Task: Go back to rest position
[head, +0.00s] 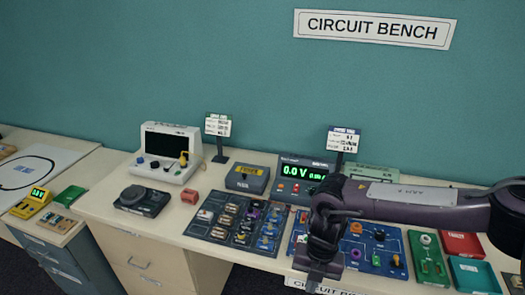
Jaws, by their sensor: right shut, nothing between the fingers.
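My right arm comes in from the right edge, and my right gripper (314,272) hangs down over the front edge of the bench (195,238). Its fingers point down and are shut with nothing between them. It is in front of a blue circuit board (393,247) and hides the board's left part. My left gripper is not in the picture.
A power supply reading 0.0 V (293,172) stands behind my right gripper. A dark component tray (240,222), an oscilloscope (170,150) and a grey box (247,178) stand to the left. A green board (428,262) and trays lie at the right.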

